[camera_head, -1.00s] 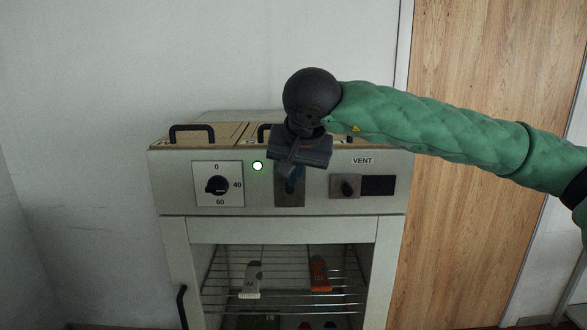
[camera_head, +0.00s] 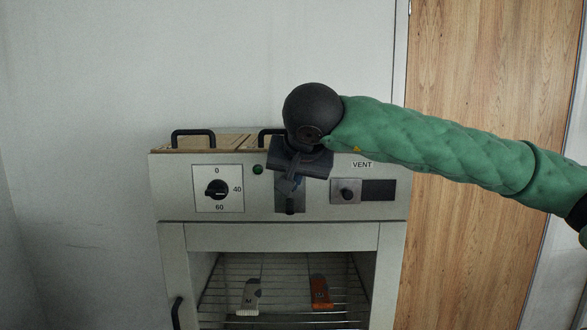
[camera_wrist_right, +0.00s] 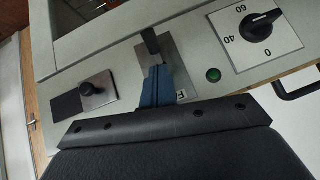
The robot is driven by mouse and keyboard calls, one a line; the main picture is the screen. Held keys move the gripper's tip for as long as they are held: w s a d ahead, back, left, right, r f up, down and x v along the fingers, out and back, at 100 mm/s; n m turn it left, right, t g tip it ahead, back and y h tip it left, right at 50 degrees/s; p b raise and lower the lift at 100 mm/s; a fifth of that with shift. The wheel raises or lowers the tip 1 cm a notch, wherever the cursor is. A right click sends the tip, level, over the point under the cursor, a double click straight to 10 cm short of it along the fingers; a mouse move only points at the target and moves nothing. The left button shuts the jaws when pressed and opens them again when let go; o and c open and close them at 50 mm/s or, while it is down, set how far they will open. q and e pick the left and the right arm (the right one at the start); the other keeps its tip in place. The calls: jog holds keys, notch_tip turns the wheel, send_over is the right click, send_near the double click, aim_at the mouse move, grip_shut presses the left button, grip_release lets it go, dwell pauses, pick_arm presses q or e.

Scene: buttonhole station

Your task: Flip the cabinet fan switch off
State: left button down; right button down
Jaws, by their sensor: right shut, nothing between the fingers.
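The fan switch's black lever (camera_head: 291,207) sits on a grey plate (camera_head: 300,200) in the middle of the cabinet's front panel and points down. In the right wrist view the lever (camera_wrist_right: 150,41) shows just past my fingertips; I cannot tell if they touch it. My right gripper (camera_head: 288,188) is shut and empty, in front of the plate, and hides its upper part. Its blue fingers also show in the right wrist view (camera_wrist_right: 157,72). The indicator lamp (camera_head: 257,170) left of the plate is dark green, unlit. My left gripper is not in view.
Left of the switch is a dial (camera_head: 217,189) marked 0, 40, 60. Right of it is the VENT knob (camera_head: 347,195). Black handles (camera_head: 193,133) stand on the cabinet top. A wire shelf below holds a grey item (camera_head: 249,297) and an orange item (camera_head: 320,291).

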jog(key=shift+w, duration=0.1)
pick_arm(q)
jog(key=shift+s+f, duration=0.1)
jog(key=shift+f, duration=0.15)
pick_arm(e)
jog(key=shift+w+r, duration=0.3)
jog(key=shift+w, duration=0.35)
